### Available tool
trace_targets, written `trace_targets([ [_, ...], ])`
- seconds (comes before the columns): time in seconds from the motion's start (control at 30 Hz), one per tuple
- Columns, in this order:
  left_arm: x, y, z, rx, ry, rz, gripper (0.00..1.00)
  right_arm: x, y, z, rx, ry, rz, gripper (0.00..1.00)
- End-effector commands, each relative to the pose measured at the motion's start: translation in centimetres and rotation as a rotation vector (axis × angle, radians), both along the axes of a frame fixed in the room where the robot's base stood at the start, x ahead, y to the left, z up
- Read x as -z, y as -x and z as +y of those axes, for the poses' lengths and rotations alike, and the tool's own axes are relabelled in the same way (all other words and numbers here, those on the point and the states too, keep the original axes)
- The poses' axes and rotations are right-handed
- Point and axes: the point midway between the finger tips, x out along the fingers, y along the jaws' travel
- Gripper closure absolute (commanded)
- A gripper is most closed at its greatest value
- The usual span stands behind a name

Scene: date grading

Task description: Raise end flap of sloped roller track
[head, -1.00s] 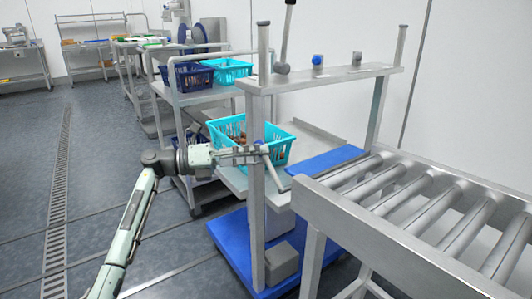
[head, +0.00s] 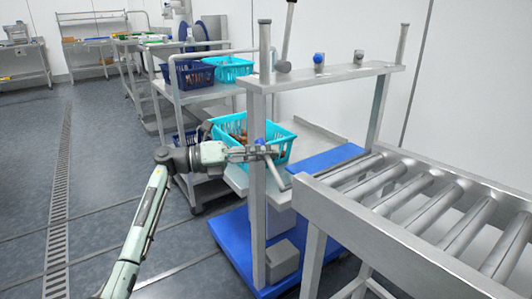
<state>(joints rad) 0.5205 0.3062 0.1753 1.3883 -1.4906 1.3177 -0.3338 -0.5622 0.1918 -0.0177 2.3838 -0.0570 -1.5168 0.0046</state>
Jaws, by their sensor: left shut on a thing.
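The roller track (head: 345,203), a grey metal frame with several rollers, stands at the right. My left gripper (head: 268,153) is near the upright post beside the track's near-left end. It is shut on a slim grey bar (head: 280,176) that slants down to the right. I cannot tell whether this bar is part of the end flap; the flap is not clearly seen. A small blue piece shows at the fingers. My right gripper is not in view.
A turquoise crate (head: 283,129) with brown contents sits behind the gripper on a metal surface. The grey post (head: 257,215) and its blue base (head: 232,250) stand close by. A trolley with crates is further back. The floor at left is clear.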

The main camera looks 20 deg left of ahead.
Motion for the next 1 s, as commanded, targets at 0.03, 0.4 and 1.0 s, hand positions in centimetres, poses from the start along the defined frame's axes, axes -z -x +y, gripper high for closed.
trace_targets([
  [0.03, 0.0, 0.0, 0.0, 0.000, 0.000, 0.000, 1.00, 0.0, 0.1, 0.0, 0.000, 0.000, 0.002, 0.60],
  [0.4, 0.0, 0.1, 0.0, 0.000, -0.008, -0.005, 1.00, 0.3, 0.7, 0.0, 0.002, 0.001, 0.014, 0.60],
  [1.0, -2.2, 1.9, -2.2, 0.004, -0.311, -0.239, 1.00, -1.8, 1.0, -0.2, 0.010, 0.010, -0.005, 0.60],
])
